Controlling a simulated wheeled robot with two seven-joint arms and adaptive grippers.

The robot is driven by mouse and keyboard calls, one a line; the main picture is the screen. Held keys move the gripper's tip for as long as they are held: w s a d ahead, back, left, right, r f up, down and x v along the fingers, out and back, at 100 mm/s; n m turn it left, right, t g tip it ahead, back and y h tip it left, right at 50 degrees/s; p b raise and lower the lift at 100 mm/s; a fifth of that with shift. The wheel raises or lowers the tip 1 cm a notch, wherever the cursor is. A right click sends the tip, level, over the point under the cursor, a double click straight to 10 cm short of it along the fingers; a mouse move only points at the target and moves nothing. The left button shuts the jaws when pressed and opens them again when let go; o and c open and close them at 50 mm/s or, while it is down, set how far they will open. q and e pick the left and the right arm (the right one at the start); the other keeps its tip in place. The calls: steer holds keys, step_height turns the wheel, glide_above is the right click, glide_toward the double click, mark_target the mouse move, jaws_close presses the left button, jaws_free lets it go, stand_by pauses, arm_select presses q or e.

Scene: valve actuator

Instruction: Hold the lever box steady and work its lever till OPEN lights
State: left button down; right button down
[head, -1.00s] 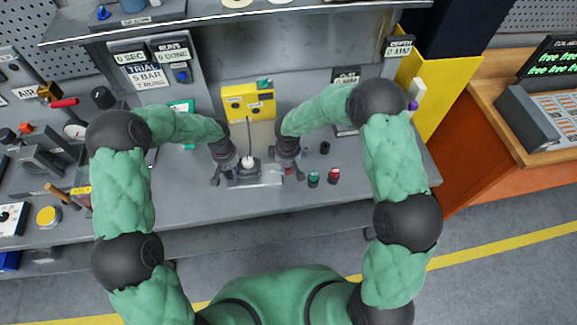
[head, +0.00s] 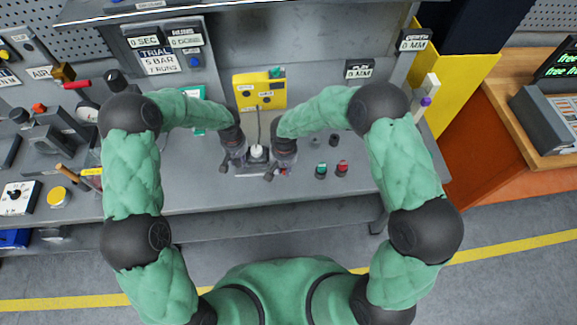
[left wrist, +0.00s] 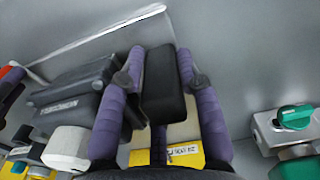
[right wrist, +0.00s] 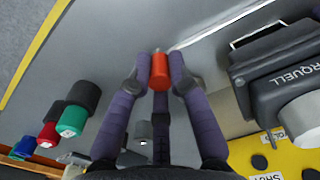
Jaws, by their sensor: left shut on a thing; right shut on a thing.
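The lever box, a dark body with a white round cap (head: 257,151), sits on the bench between my two grippers. Its dark body shows in the left wrist view (left wrist: 75,105) and the right wrist view (right wrist: 285,75). My left gripper (head: 224,166) is shut on a black block (left wrist: 162,85) beside the body. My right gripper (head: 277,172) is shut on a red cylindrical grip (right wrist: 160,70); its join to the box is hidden. The yellow indicator box (head: 259,90) stands behind, joined by a cable; its round lamps look dark.
Green (head: 321,170) and red (head: 342,168) knobs stand right of my right gripper. A valve with a green handle (left wrist: 293,116) shows in the left wrist view. Tools and a yellow button (head: 58,197) lie left. The bench front is clear.

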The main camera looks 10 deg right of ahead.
steer(key=shift+w+a+r+m, duration=0.15)
steer(key=shift+a+m, duration=0.45)
steer(key=shift+m, duration=0.4)
steer(key=c, duration=1.1)
jaws_free()
steer(key=shift+c, duration=0.2)
step_height(320, 180, up, 12)
steer(key=shift+s, duration=0.2)
